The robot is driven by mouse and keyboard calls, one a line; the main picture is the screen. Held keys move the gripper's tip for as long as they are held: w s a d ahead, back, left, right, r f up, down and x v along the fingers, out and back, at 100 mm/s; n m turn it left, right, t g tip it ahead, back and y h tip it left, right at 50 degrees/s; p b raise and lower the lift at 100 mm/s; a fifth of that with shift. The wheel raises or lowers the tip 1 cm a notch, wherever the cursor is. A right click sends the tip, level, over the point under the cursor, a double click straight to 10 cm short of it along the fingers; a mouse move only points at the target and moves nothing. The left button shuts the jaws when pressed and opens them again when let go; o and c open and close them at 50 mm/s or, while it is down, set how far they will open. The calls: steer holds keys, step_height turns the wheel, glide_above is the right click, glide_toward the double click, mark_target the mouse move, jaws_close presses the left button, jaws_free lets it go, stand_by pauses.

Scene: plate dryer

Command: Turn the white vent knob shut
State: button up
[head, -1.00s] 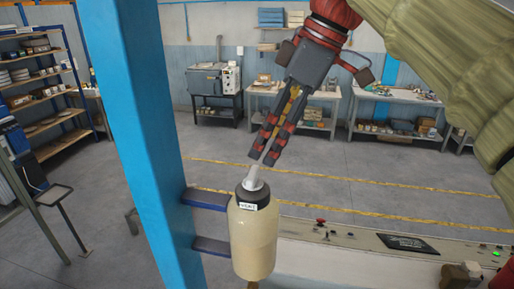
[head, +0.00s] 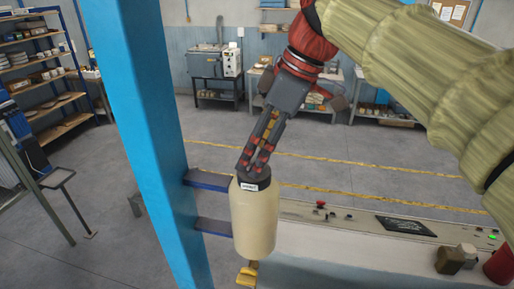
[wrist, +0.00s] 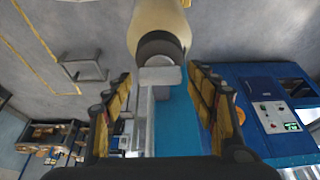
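My gripper (head: 254,168) points down at the cap from above. In the wrist view, my gripper (wrist: 158,78) is open, with one fingertip on each side of the knob. A small gap seems to show on both sides.
The blue post (head: 150,150) stands just left of the bottle, joined by two dark brackets (head: 208,178). A yellow handle (head: 246,277) hangs below the bottle. A control panel (head: 380,222) with buttons lies to the right. Workbenches and shelves are far behind.

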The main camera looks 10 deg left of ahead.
steer(key=c, duration=1)
steer(key=shift+m, duration=0.3)
steer(key=m, duration=0.1)
steer(key=m+t+b, duration=0.1)
steer(key=m, duration=0.1)
steer(key=shift+s+a+m+t, duration=0.1)
steer(key=shift+s+m+t, duration=0.05)
steer(key=shift+m+t, duration=0.15)
steer(key=m, duration=0.2)
steer(key=m+t+h+b, duration=0.1)
steer(key=m, duration=0.1)
steer(key=shift+s+a+r+h, duration=0.1)
steer(key=shift+h, duration=0.2)
steer(key=m+t+h, duration=0.1)
steer(key=m, duration=0.4)
steer(key=shift+a, duration=0.1)
steer(key=m+h, duration=0.1)
steer(key=m, duration=0.1)
steer(key=m+h+p, duration=0.1)
steer(key=m, duration=0.1)
steer(key=shift+m+t, duration=0.3)
steer(key=shift+m, duration=0.1)
